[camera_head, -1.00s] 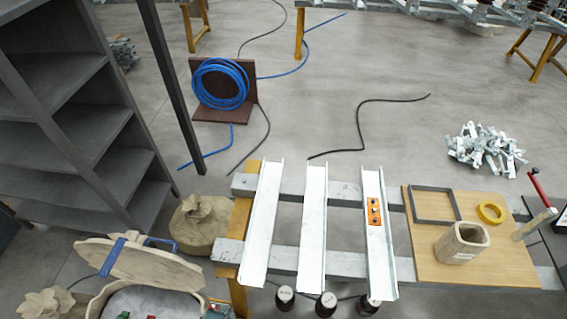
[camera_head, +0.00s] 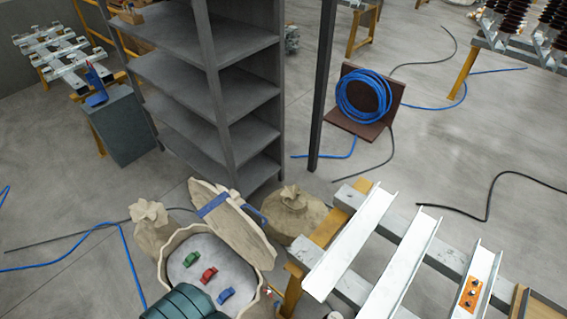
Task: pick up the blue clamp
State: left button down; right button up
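The blue clamp (camera_head: 226,296) lies on the pale floor inside an open round tan canvas bag (camera_head: 164,262) at the bottom of the head view. A red clamp (camera_head: 209,275) and a green clamp (camera_head: 191,259) lie beside it, up and to its left, apart from each other. The bag's lid (camera_head: 236,228) is folded back towards the shelf and has a blue strap. Neither of my grippers shows in the head view.
Dark teal ribbed cylinders (camera_head: 184,304) cover the bag's lower left part. Tied sacks (camera_head: 153,229) (camera_head: 293,212) stand on both sides behind the bag. A grey shelf (camera_head: 222,85) stands behind. White channels (camera_head: 350,243) on a bench lie to the right.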

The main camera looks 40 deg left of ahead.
aim_at(227, 292)
jog(key=u, duration=1.15)
jog(key=k+l+u, duration=0.1)
jog(key=u, duration=0.3)
jog(key=k+u, duration=0.2)
jog(key=u, duration=0.2)
jog(key=k+u, duration=0.2)
jog(key=u, duration=0.2)
